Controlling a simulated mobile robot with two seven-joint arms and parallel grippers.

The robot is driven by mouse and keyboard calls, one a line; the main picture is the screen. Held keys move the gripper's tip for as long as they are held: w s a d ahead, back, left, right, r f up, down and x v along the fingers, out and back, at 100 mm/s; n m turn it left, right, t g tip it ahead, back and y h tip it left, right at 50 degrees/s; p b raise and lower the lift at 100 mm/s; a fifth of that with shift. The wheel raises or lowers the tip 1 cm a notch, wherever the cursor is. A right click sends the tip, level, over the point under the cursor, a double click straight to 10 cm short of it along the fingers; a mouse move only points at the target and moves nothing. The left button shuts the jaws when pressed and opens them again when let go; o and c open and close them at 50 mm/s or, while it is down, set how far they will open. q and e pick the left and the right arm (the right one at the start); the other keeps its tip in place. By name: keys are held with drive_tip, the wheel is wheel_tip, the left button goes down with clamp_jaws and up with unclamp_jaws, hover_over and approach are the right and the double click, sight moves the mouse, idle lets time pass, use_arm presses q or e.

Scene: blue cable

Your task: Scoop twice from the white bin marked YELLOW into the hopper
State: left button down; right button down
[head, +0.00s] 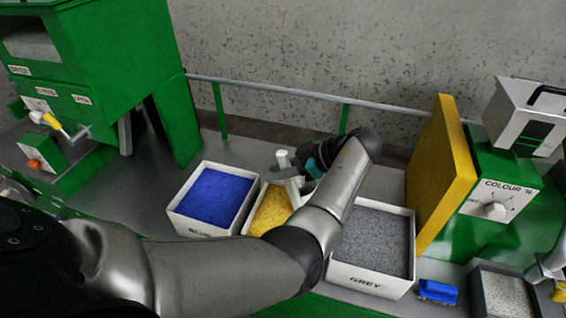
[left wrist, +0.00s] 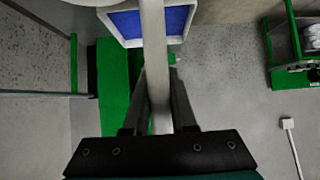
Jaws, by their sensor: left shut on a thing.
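The white bin (head: 248,222) with yellow granules (head: 270,208) stands between the blue and grey bins in the head view. My left arm covers part of it, and its marking is hidden. My left gripper (head: 300,170) is above the back of this bin, shut on a white scoop handle (head: 291,187). In the left wrist view the pale handle (left wrist: 155,70) runs between the fingers. The scoop's pan is not clear, so I cannot tell whether it holds granules. I cannot tell for certain which machine part is the hopper. My right gripper is not in view.
The BLUE bin (head: 183,218) is left of the yellow one, the GREY bin (head: 340,276) right. A yellow panel (head: 440,175) and green COLOUR % machine (head: 515,178) stand at right. A green machine (head: 110,60) stands at left. A rail (head: 290,92) runs behind. A blue object (head: 437,291) lies at front right.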

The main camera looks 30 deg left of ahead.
use_arm(q)
drive_tip(key=a+f+h+b, duration=0.1)
drive_tip(key=a+f+b, duration=0.2)
drive_tip(key=f, duration=0.4)
drive_tip(key=s+a+f+h+b, duration=0.1)
drive_tip(key=a+f+b, duration=0.2)
drive_tip(key=f, duration=0.4)
drive_tip(key=shift+s+a+t, duration=0.25)
drive_tip(key=shift+a+t, duration=0.05)
drive_tip(key=shift+a, duration=0.1)
drive_tip(key=shift+r, duration=0.15)
idle(1.1)
